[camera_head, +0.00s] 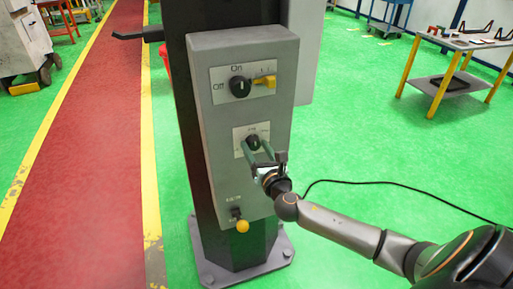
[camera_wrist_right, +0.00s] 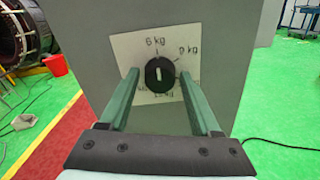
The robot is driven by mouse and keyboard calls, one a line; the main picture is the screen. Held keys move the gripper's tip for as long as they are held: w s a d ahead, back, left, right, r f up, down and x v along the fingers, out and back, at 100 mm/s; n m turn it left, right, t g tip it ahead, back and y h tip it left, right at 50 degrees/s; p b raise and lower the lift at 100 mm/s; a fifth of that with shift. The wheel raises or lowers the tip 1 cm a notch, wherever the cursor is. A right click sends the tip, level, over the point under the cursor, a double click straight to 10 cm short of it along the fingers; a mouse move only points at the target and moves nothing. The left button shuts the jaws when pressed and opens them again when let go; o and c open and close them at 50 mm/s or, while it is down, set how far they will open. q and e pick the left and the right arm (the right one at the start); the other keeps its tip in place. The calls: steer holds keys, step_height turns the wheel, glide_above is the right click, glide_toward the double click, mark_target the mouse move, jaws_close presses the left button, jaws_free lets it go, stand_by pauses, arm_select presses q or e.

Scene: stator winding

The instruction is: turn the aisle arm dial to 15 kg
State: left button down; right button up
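The dial (camera_head: 253,142) is a round black knob on a white label plate, midway down the grey control box. In the right wrist view the dial (camera_wrist_right: 160,75) shows a white mark that looks upright, toward "6 kg". "9 kg" is printed to its upper right; the lower labels are partly hidden and unreadable. My right gripper (camera_head: 255,150) is in front of the dial. In its wrist view the green fingers (camera_wrist_right: 159,78) are open, one on each side of the knob, with a visible gap at both sides. My left gripper is not in view.
The box hangs on a dark column (camera_head: 180,40) with a base plate. A black cable (camera_head: 400,186) lies on the green floor. A table (camera_head: 455,45) stands at right.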

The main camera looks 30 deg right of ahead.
jaws_close()
steer(key=shift+m, duration=0.3)
